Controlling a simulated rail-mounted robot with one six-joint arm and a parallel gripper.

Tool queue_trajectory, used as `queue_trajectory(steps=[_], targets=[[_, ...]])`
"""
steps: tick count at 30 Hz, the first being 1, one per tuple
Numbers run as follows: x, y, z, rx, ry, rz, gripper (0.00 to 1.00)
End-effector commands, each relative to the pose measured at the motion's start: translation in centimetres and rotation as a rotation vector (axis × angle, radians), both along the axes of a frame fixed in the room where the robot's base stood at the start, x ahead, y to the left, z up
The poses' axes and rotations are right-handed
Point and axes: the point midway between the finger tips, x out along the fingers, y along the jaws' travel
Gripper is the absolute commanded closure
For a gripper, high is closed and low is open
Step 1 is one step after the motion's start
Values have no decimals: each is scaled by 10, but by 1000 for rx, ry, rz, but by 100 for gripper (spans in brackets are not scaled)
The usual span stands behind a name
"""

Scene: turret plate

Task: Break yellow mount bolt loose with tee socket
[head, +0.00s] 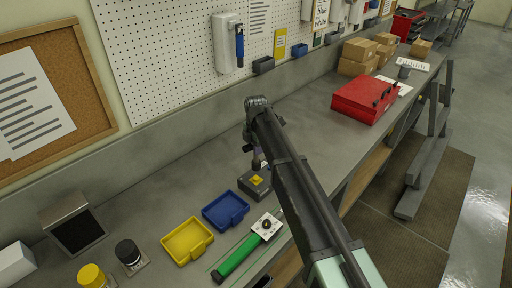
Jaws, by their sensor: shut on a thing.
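A dark grey block (248,187) sits on the bench in the middle of the head view, with a yellow spot on its top that looks like the yellow mount bolt (256,180). My gripper (257,163) points down just above the back of this block, partly behind my arm. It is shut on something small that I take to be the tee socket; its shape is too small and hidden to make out. I cannot tell whether it touches the bolt.
A green-handled tool (237,256) lies with its head on a pale plate near the front edge. Blue (226,211) and yellow (187,242) trays stand left of the block. A red toolbox (364,101) and cardboard boxes (357,57) stand farther right. The bench behind the block is clear.

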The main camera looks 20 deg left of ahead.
Motion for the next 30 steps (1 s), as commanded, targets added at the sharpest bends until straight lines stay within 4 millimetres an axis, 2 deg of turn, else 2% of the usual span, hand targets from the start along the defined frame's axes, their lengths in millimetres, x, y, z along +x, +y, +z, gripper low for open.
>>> queue_trajectory(steps=[6,12,30], targets=[[0,0,-29,0,0,0,100],[0,0,-49,0,0,0,100],[0,0,-50,0,0,0,100]])
